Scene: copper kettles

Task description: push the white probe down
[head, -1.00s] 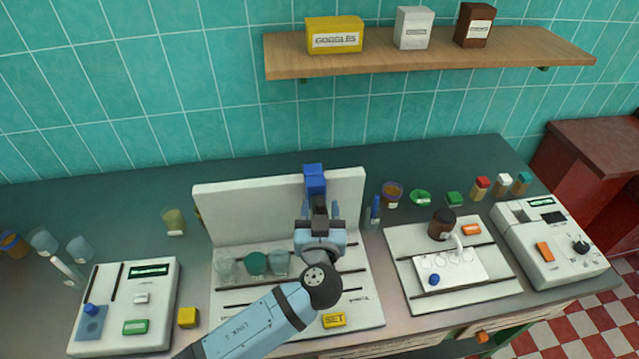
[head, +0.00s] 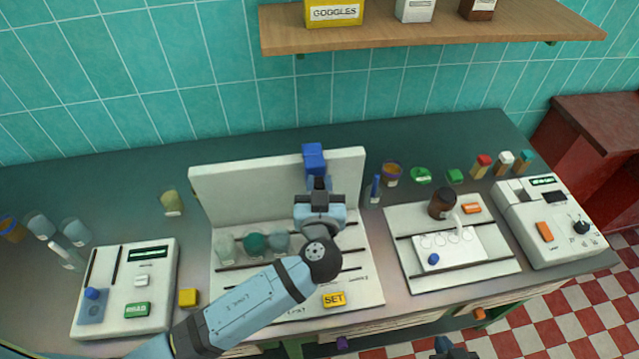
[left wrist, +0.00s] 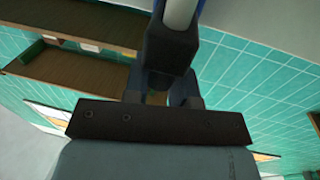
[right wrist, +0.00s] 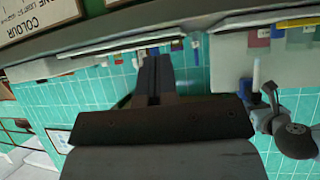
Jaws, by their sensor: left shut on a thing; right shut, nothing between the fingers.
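A blue block (head: 314,158) stands at the top edge of the upright white panel (head: 240,200). A pale rod, which looks like the white probe (right wrist: 256,72), shows by this block in the right wrist view; part of it also shows in the left wrist view (left wrist: 182,12). In the head view my left gripper hides it. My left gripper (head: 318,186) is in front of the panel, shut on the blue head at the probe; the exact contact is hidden. My right gripper (right wrist: 156,68) is shut and empty, apart from the probe.
Several cups (head: 255,243) stand on the panel's base under my left arm. A grey-white device (head: 120,290) is at the left. A board with a brown bottle (head: 441,203) and another device (head: 550,225) are at the right. A shelf (head: 430,30) hangs above.

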